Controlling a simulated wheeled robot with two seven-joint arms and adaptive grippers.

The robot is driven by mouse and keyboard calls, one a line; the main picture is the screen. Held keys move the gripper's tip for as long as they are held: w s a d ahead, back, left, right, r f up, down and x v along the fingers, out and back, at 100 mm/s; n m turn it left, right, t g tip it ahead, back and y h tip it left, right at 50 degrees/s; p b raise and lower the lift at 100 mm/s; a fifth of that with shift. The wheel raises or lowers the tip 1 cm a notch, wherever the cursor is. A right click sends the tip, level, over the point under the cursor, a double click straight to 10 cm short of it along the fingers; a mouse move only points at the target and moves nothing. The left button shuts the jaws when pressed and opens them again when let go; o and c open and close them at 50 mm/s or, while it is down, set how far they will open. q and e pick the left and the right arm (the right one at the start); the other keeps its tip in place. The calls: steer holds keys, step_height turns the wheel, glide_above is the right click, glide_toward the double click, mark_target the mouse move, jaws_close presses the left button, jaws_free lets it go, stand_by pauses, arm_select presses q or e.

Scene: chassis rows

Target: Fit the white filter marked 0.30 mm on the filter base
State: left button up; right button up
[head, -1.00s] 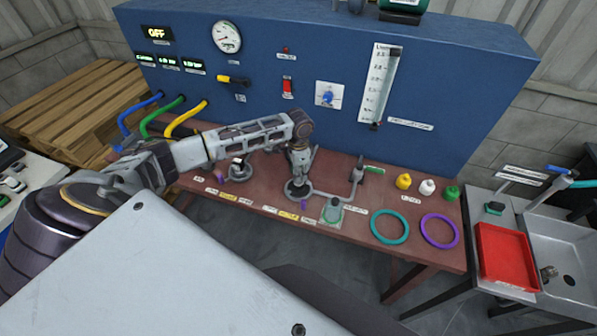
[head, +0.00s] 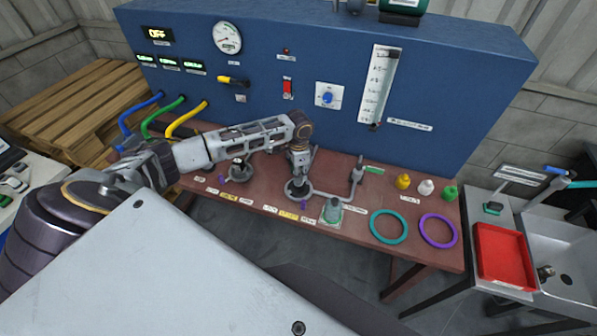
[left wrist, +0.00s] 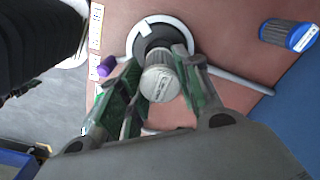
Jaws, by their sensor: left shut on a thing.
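My left gripper (head: 299,174) is over the round base (head: 297,191) in the middle of the bench. In the left wrist view its green-padded fingers (left wrist: 158,85) are shut on a filter with a white cap (left wrist: 159,83) and a dark mesh body. The cap faces the camera and its marking is too small to read. The mesh end points at the dark base with a white ring (left wrist: 146,28). I cannot tell whether the filter is seated in the base or just above it. My right gripper is not in view.
A blue-capped filter (left wrist: 289,34) lies beside the base in the left wrist view. A grey pipe (head: 328,195) runs right from the base. A clear vessel (head: 332,210), teal ring (head: 389,227) and purple ring (head: 439,230) are further right. The blue panel (head: 270,115) stands behind.

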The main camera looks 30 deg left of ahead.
arm_select(q)
steer(key=shift+f, duration=1.45)
stand_by(0.6)
steer(key=o, duration=1.1)
steer(key=shift+r, duration=5.95)
